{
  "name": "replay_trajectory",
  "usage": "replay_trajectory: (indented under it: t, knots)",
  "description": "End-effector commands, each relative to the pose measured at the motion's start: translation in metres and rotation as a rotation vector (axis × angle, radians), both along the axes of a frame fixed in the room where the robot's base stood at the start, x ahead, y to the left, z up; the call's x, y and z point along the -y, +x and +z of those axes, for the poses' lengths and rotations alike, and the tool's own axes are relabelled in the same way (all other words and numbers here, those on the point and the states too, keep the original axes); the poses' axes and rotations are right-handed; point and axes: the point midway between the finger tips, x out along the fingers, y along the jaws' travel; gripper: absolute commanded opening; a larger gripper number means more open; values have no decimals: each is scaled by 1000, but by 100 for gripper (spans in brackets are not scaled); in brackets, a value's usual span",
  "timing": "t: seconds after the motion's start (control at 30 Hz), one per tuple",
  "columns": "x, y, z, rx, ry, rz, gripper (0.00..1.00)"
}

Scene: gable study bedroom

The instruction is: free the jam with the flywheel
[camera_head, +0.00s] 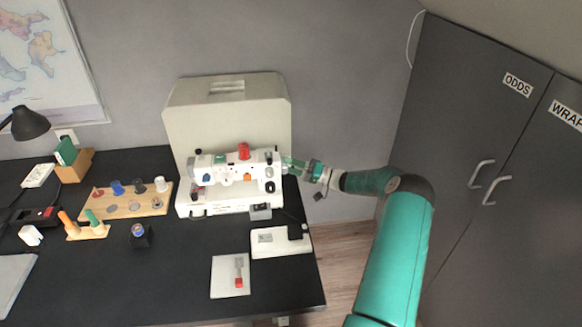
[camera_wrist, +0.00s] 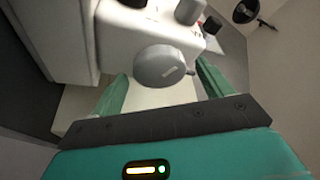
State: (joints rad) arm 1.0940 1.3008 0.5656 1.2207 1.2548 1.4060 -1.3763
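A white sewing machine (camera_head: 225,182) stands on the black desk, with a red spool (camera_head: 243,151) on top. In the wrist view its grey round flywheel (camera_wrist: 160,66) sits on the end of the machine (camera_wrist: 140,35). My gripper (camera_head: 288,164) is at the machine's right end. In the wrist view my gripper (camera_wrist: 162,74) is open, with one green finger to each side of the flywheel. I cannot tell whether the fingers touch it. In the head view the gripper hides the flywheel. The jam itself cannot be made out.
A beige case (camera_head: 228,110) stands behind the machine. A white foot pedal (camera_head: 280,242) and a card with a red-handled tool (camera_head: 229,276) lie in front. A wooden spool tray (camera_head: 127,199) is to the left. Grey cupboards (camera_head: 480,150) stand at the right.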

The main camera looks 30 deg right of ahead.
Motion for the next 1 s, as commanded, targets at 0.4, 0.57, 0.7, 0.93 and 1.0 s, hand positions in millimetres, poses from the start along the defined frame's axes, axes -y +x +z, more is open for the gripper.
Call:
replay_trajectory:
  t: [0.4,0.57,0.7,0.93,1.0]
  knots:
    - [23,-23,-8,-1,0,-4,79]
    - [49,-47,-15,-1,0,-4,79]
    - [70,-68,-21,0,1,-3,79]
    - [92,-91,-28,-1,-1,-1,79]
    - [94,-94,-29,-1,0,1,79]
